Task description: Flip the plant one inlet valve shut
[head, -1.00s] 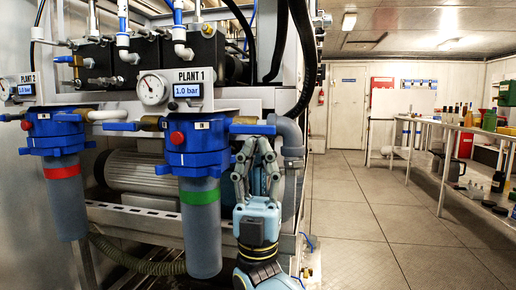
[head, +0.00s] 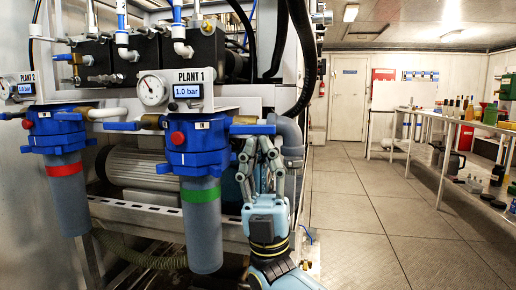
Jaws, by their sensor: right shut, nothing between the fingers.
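The plant one filter housing (head: 190,150) has a blue head, a red button and a green band, under a "PLANT 1" sign (head: 194,76). A blue valve lever (head: 252,129) lies level on its right side, by a brass fitting. Another blue lever (head: 122,126) lies level on its left side, by a brass fitting. I cannot read which is the inlet. My right gripper (head: 258,148) is shut and empty, pointing up just below the right lever; I cannot tell if they touch. My left gripper is not in view.
A second filter housing (head: 55,135) with a red band stands to the left under a "PLANT 2" sign. A gauge (head: 152,90) and a 1.0 bar display sit above. A grey pipe elbow (head: 290,132) is close right of my gripper. Open floor (head: 370,210) lies right.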

